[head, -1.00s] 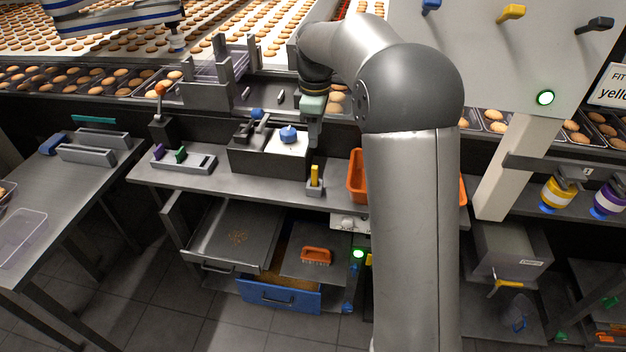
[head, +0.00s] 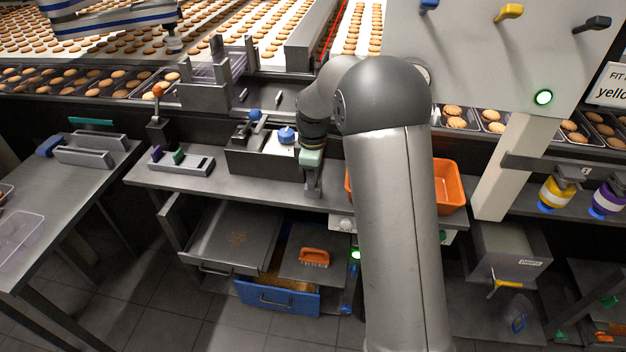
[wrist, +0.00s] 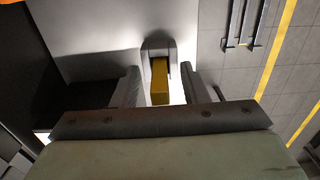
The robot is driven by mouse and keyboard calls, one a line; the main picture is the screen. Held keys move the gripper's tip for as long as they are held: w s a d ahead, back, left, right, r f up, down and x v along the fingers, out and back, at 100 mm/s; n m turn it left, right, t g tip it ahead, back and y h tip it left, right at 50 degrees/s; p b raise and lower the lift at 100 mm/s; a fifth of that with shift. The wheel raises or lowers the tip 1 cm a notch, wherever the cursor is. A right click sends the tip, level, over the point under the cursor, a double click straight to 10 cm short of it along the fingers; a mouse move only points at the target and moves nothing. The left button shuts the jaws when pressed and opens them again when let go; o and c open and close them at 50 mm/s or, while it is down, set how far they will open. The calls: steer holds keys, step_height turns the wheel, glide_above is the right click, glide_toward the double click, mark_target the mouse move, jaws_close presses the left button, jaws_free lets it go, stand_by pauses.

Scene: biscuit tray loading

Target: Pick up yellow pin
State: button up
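The yellow pin (wrist: 160,82) stands in its small grey holder (wrist: 158,46) on the grey workbench (head: 230,183). In the wrist view it lies between the two fingers of my gripper (wrist: 165,88), with a gap on each side. The gripper is open around it. In the head view my gripper (head: 313,187) is low over the bench, and it hides the pin and most of the holder.
A dark box with a blue knob (head: 286,135) stands just left of my gripper. An orange bin (head: 449,188) is to the right, partly behind my arm. A rack with purple and green pins (head: 180,162) is further left. An open drawer (head: 228,245) lies below the bench.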

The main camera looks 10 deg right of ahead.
jaws_close()
